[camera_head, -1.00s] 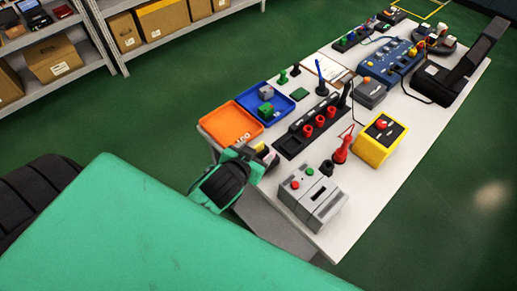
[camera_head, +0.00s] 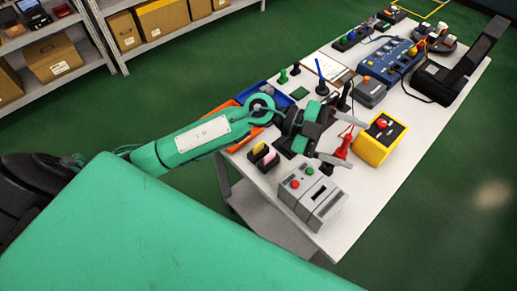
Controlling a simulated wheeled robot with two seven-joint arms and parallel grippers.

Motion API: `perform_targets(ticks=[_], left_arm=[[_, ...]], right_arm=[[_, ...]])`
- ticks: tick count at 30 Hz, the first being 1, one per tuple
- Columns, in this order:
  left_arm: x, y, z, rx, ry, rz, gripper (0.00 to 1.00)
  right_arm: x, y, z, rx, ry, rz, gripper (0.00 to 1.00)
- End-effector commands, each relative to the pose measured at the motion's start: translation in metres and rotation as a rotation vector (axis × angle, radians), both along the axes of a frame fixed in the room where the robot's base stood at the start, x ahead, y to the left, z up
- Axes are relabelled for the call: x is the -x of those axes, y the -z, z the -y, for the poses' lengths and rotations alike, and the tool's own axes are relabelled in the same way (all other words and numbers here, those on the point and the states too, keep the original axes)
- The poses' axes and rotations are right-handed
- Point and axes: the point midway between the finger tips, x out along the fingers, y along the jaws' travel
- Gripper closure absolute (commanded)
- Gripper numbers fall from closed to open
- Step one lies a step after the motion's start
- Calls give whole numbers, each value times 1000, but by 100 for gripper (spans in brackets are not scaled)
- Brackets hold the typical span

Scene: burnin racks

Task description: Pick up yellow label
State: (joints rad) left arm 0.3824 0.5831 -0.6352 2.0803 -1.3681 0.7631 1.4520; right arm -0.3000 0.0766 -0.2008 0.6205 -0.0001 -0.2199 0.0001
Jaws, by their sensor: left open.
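The yellow label (camera_head: 259,147) appears as a small yellow piece in a dark holder (camera_head: 263,161) at the near left edge of the white table (camera_head: 341,225). A pink piece stands beside it in the same holder. My left gripper (camera_head: 352,143) is open, with its two fingers apart and pointing right. It is over the table to the right of the holder, near the red probe, with nothing visible between its fingers. My left arm crosses above the orange tray and hides part of it. My right gripper is not in view.
A grey box with red and green buttons (camera_head: 313,196) stands at the near end, with a yellow button box (camera_head: 379,138) to its right. The orange tray (camera_head: 262,129) and blue tray (camera_head: 283,98) lie behind my arm. The red probe (camera_head: 343,147) is close to the gripper.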

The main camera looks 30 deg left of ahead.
Motion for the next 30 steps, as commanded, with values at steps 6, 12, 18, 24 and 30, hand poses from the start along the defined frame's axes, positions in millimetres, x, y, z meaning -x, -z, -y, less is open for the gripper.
perform_targets(ticks=[6,12,18,24,30], left_arm=[[-12,66,-48,-547,96,-82,31],[-41,100,-138,-1044,-20,-221,31],[-60,98,-213,-1359,-205,-341,31],[-65,98,-240,-1464,-287,-391,31],[-64,133,-241,-1468,-288,-397,31]], right_arm=[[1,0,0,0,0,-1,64],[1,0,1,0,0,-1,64],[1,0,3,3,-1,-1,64],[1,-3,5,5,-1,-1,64],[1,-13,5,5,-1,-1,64]])
